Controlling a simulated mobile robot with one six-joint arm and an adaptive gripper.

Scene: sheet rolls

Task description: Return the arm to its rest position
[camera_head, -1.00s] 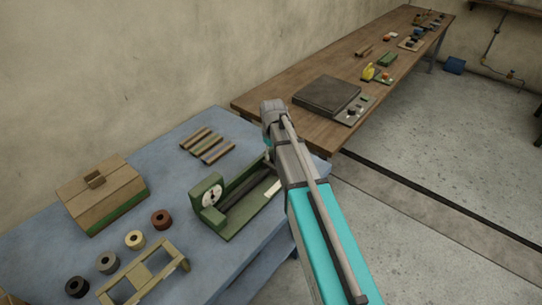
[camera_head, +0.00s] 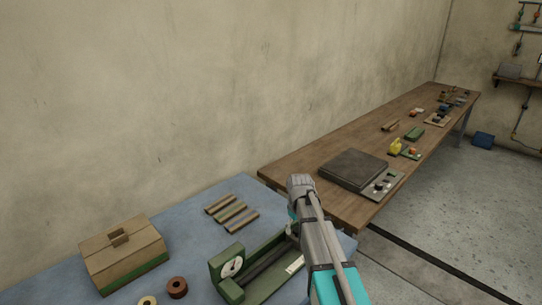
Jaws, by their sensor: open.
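My arm rises from the bottom edge right of centre, with a teal link and a grey joint at its upper end. A small teal part shows below that joint, beside the blue table's right end. My gripper is not visible; the arm itself hides what lies behind it. Several thin rolls (camera_head: 231,212) lie side by side on the blue table (camera_head: 190,225). A green device with a white dial (camera_head: 230,267) stands in front of them, partly cut off by the bottom edge and close to my arm in the picture.
A wooden box with a green base (camera_head: 122,255) stands at the table's left. A brown spool (camera_head: 177,288) sits beside it. The long wooden bench (camera_head: 300,160) holds a dark flat slab (camera_head: 353,169), a yellow bottle (camera_head: 395,147) and small parts. Open floor (camera_head: 450,200) lies to the right.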

